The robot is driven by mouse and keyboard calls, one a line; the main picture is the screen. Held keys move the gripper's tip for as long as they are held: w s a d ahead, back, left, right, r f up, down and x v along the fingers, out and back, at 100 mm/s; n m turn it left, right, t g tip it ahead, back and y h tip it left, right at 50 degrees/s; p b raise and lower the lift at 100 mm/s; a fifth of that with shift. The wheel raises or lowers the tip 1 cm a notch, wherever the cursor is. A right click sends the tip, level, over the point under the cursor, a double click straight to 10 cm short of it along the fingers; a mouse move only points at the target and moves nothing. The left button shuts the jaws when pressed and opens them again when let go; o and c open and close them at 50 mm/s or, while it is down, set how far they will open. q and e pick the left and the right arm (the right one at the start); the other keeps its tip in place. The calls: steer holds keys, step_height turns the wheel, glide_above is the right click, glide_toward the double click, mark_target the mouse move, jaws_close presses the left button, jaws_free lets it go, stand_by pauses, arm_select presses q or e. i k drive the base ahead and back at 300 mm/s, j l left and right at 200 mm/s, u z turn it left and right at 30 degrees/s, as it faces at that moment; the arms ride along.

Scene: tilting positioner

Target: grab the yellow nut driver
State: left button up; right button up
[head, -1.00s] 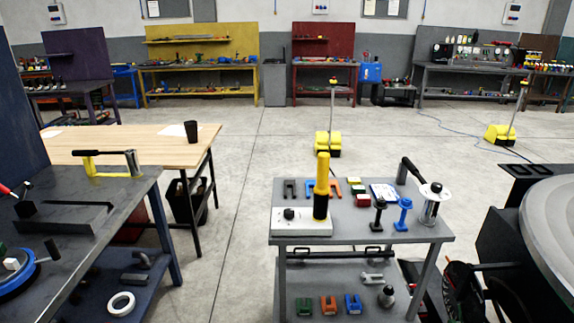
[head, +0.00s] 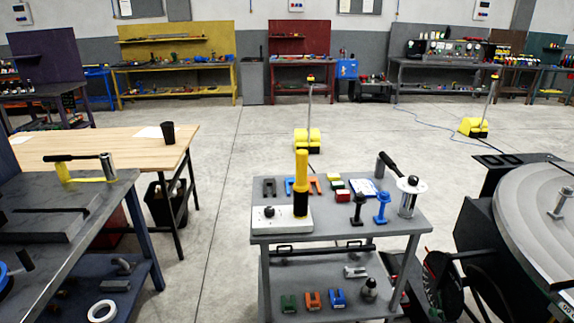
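The yellow nut driver (head: 301,172) stands upright on the grey cart, with a yellow upper part and a black lower part. Its foot is at the white base block (head: 268,222), which carries a black knob. I cannot tell whether the driver sits in the block or just behind it. Neither of my grippers is in view.
A dark workbench (head: 100,210) stands left, a round grey table (head: 530,205) right. Floor between bench and cart is clear.

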mark_target(300, 187)
steer(key=i+l, duration=0.1)
steer(key=i, duration=0.3)
steer(key=i+l, duration=0.1)
steer(key=i, duration=0.25)
steer(key=i+l, duration=0.1)
steer(key=l, duration=0.8)
steer(key=i, duration=0.05)
